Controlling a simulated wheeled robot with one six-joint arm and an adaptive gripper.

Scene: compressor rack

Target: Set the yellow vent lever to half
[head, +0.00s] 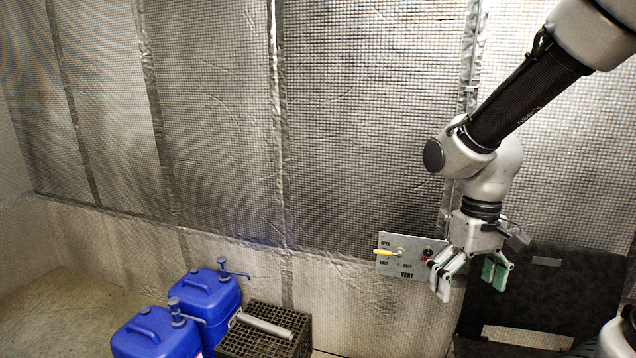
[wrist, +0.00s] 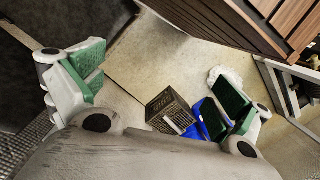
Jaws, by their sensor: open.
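The yellow vent lever (head: 384,253) is on a small grey panel (head: 412,274) on the wall, in the head view. The lever points left from its pivot and lies close to level. The panel has the words OPEN, HALF, SHUT and VENT on it, with OPEN above the lever and HALF below it. My gripper (head: 470,282) is open and empty, to the right of the panel and in front of its right edge. In the wrist view my gripper (wrist: 160,85) has its green-padded fingers spread wide with nothing between them. The lever does not show in the wrist view.
Two blue jerrycans (head: 206,300) and a black crate (head: 268,335) stand on the floor at the lower left. A dark board (head: 545,300) is at the right, behind my gripper. The wrist view shows open floor (wrist: 150,60) and a slatted wooden unit (wrist: 270,20).

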